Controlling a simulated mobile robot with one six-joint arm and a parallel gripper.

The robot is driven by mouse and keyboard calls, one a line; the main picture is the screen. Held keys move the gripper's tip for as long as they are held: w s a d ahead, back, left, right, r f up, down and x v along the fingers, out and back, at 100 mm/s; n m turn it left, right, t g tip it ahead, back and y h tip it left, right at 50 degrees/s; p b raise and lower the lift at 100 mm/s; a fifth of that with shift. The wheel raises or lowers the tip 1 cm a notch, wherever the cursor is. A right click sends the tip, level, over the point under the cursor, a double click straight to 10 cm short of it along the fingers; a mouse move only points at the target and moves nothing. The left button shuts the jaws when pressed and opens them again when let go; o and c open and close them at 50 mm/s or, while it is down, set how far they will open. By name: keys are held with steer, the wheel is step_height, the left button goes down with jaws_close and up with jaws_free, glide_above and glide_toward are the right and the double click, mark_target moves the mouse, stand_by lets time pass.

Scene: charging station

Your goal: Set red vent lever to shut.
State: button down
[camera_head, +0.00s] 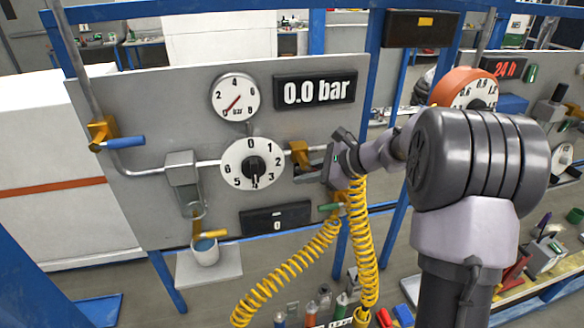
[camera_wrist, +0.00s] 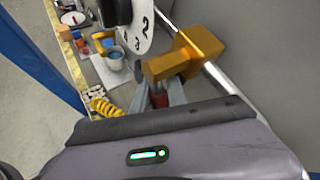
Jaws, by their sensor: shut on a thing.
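The red vent lever (camera_wrist: 159,99) shows in the wrist view as a small red patch between my fingers. Its brass valve body (camera_wrist: 190,54) sits on the silver pipe just beyond the fingertips. In the head view the brass body (camera_head: 299,151) is on the pipe to the right of the numbered dial, and the red lever is hidden behind my gripper (camera_head: 312,168). My gripper (camera_wrist: 160,92) is shut on the lever. The lever's exact angle to the pipe cannot be told.
The grey panel holds a numbered dial (camera_head: 253,165), a pressure gauge (camera_head: 236,97) and a display (camera_head: 315,90) reading 0.0 bar. A blue-handled valve (camera_head: 123,142) is at left and a green handle (camera_head: 329,208) below my gripper. A yellow coiled hose (camera_head: 285,275) hangs close by.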

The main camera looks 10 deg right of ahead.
steer(key=h+p, duration=0.1)
steer(key=d+n+h+p, duration=0.1)
steer(key=h, duration=0.1)
steer(key=r+n+h+p, duration=0.1)
steer(key=p, duration=0.1)
steer(key=shift+d+r+g+h, duration=0.1)
steer(key=shift+d+g+h, duration=0.3)
steer(key=h+p, duration=0.1)
steer(key=p, duration=0.2)
steer(key=d+n+h+p, duration=0.1)
steer(key=h+p, duration=0.1)
steer(key=p, duration=0.2)
steer(key=shift+r, duration=0.4)
steer(key=shift+d+f+h+p, duration=0.1)
steer(key=shift+h+p, duration=0.2)
steer(key=shift+h, duration=0.1)
steer(key=c, duration=1.3)
jaws_free()
